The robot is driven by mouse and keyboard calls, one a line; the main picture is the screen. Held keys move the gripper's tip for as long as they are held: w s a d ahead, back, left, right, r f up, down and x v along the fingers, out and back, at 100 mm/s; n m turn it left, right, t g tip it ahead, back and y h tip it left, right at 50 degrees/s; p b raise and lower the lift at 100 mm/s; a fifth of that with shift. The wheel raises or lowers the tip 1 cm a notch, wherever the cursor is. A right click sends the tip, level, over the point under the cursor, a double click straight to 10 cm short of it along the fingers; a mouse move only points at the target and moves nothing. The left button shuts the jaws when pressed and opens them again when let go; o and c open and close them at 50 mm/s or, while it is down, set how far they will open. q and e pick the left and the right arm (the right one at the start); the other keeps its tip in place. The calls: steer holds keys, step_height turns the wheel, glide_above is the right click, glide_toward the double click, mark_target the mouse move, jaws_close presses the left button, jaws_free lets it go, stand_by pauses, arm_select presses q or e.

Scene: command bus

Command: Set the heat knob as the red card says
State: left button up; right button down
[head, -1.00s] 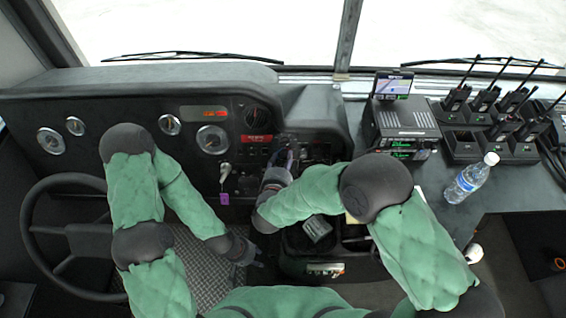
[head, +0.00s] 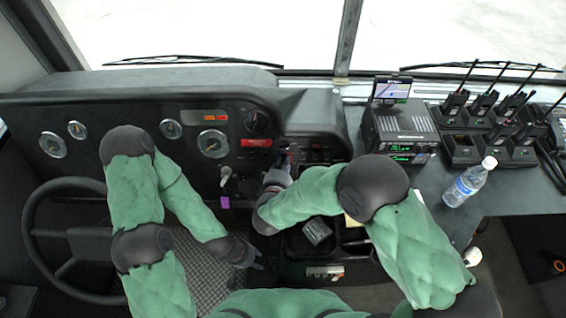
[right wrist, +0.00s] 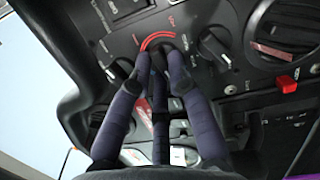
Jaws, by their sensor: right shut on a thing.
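The heat knob (right wrist: 160,49), dark and with a red arc around its upper side, is on the black panel in the right wrist view. My right gripper (right wrist: 158,68) is shut on it, and the fingers hide most of it, so its pointer cannot be read. In the head view my right gripper (head: 284,160) reaches the panel right of the gauges.
Another dark knob (right wrist: 216,48) is close beside the held one. A key with a purple tag (head: 225,202) hangs left of my right gripper. The steering wheel (head: 30,232) is at left. Radios (head: 462,150) and a water bottle (head: 469,183) stand on the right counter.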

steer(key=m+p, duration=0.3)
steer(key=shift+r+g, duration=0.2)
steer(key=shift+g, duration=0.1)
steer(key=m+p, duration=0.2)
steer(key=shift+d+m, duration=0.15)
steer(key=shift+m, duration=0.25)
steer(key=m+g+p, duration=0.1)
steer(key=m+p, duration=0.1)
steer(key=m, duration=0.1)
steer(key=shift+d+y, duration=0.1)
steer(key=shift+y, duration=0.2)
steer(key=m, duration=0.3)
steer(key=shift+d+f+m+y+p, duration=0.1)
steer(key=shift+m+y+p, duration=0.3)
steer(key=m, duration=0.3)
steer(key=shift+d+f+y, duration=0.1)
steer(key=shift+y, duration=0.2)
steer(key=m+b, duration=0.1)
steer(key=m, duration=0.1)
steer(key=shift+f+m+g, duration=0.1)
steer(key=shift+m+g, duration=0.2)
steer(key=m+y+b, duration=0.1)
steer(key=m, duration=0.2)
steer(key=shift+d+f+b, duration=0.1)
steer(key=shift+b, duration=0.2)
steer(key=shift+s+m+y+b, duration=0.1)
steer(key=shift+m+y+b, duration=0.3)
steer(key=shift+m+b, duration=1.1)
steer(key=shift+m, duration=0.4)
